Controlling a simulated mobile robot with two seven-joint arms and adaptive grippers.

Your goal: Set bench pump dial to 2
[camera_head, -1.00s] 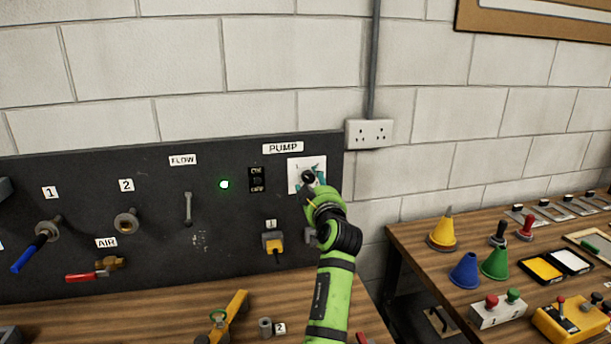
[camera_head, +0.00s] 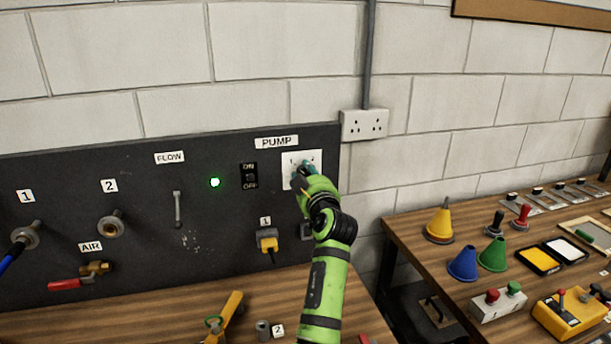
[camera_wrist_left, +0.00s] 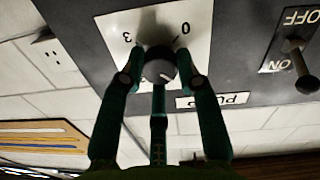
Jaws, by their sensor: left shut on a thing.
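The pump dial is a round dark knob (camera_wrist_left: 159,68) on a white square plate (camera_head: 314,157) below the PUMP label (camera_head: 277,142). In the left wrist view, which is upside down, the plate (camera_wrist_left: 205,22) shows a 0 and a 3; its other numbers are hidden. A small pale mark shows on the knob's face; I cannot tell which number it points to. My left gripper (camera_head: 301,174) is at the plate, its green fingers (camera_wrist_left: 159,76) shut around the knob. In the head view the gripper hides most of the knob. My right gripper is not in view.
The ON/OFF toggle switch (camera_head: 250,177) is just left of the dial plate, beside a lit green lamp (camera_head: 215,182). A yellow plug (camera_head: 267,240) sits below. A white wall socket (camera_head: 364,125) is to the right. Cones and control boxes stand on the right bench (camera_head: 400,232).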

